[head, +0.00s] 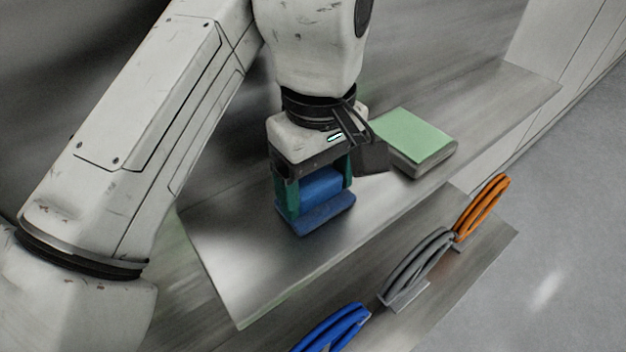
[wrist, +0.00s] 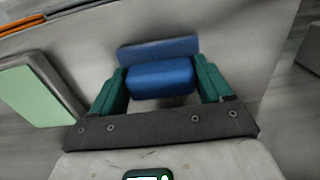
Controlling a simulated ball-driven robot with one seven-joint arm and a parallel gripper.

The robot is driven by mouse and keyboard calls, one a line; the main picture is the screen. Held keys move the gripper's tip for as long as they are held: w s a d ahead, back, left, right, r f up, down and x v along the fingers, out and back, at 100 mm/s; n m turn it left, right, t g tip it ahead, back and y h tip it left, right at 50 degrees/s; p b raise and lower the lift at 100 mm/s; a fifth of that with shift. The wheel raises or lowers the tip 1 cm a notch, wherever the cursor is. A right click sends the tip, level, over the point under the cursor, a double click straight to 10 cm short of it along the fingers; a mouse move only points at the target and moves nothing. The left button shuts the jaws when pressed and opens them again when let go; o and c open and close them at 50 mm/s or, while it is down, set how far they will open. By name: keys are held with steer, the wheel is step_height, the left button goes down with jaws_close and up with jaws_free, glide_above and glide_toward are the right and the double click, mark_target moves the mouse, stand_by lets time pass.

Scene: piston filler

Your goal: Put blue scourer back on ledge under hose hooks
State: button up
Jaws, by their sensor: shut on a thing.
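The blue scourer (head: 316,219) is a block with a raised grip on a wider base. My gripper (head: 319,190) points down over the steel ledge (head: 237,262), its green fingers shut on the scourer's raised part from both sides. In the wrist view the scourer (wrist: 160,80) sits between the two green fingers of my gripper (wrist: 161,84). The scourer is at or just above the ledge surface, near its left end; I cannot tell whether its base touches. Its far side is hidden.
A green-topped grey pad (head: 415,138) lies on the ledge to the right of my gripper. Below the ledge's front edge hang coiled hoses: blue (head: 334,328), grey (head: 418,266) and orange (head: 482,212). Bare ledge lies left and in front of the scourer.

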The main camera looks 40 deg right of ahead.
mark_target(318, 182)
steer(key=o, duration=0.9)
steer(key=shift+c, duration=0.2)
step_height(318, 182, up, 8)
steer(key=p, duration=0.8)
steer(key=shift+r, duration=2.1)
